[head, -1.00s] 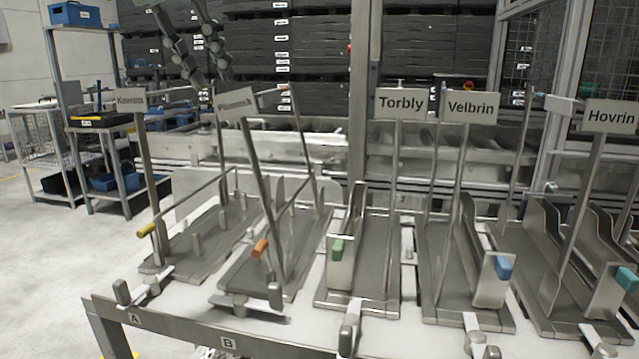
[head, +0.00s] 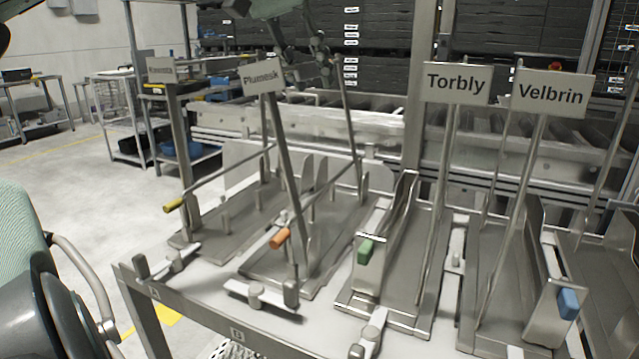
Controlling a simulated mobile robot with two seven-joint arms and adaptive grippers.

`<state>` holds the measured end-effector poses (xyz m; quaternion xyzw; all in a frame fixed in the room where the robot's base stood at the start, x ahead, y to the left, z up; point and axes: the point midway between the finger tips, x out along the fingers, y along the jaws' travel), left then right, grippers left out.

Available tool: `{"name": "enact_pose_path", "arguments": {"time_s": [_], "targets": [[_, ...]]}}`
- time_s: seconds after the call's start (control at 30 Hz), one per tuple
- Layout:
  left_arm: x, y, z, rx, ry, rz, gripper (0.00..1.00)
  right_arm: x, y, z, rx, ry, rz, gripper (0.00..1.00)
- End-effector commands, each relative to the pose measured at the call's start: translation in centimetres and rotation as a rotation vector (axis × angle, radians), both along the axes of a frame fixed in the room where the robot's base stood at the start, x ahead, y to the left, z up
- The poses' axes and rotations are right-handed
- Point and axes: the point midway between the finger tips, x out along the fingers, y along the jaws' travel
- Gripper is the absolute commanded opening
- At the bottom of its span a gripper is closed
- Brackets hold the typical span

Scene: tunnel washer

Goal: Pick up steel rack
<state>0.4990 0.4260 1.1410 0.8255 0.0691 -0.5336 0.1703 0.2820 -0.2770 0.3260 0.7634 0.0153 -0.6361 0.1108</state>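Several steel racks stand side by side on a light table. Each has a flat base, upright posts and a coloured grip. The rack with the Plumesk sign (head: 262,75) has an orange grip (head: 281,238); its post leans. Right of it stand the Torbly rack (head: 388,283), with a green grip, and the Velbrin rack (head: 480,255), with a blue grip. The leftmost rack (head: 213,225) has a yellow grip and a sign too blurred to read. My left gripper (head: 307,78) hangs at the top, near the Plumesk sign; its fingers are apart, with nothing visible between them. My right gripper is not in view.
Grey clamps (head: 257,296) line the table's front edge (head: 225,322). Behind the racks runs a steel conveyor frame (head: 300,130) with dark stacked panels beyond. A shelf trolley (head: 125,115) stands back left. The floor (head: 75,170) at left is clear.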

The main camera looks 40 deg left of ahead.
Motion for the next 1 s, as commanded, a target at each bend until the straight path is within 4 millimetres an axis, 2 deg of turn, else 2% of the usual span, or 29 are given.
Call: {"name": "enact_pose_path", "arguments": {"time_s": [0.07,0.27,0.53,1.0], "targets": [[0.3,0.0,-0.7,0.0,0.0,0.001,0.32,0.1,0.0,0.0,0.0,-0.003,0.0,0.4],[0.4,0.0,-0.7,-0.001,-0.002,0.001,0.32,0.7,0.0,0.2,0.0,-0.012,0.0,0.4],[0.4,-0.1,-0.7,-0.001,-0.002,0.001,0.0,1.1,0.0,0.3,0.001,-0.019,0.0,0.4],[0.4,-0.1,-0.3,0.0,-0.011,0.001,0.0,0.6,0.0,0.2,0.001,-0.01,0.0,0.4]]}}
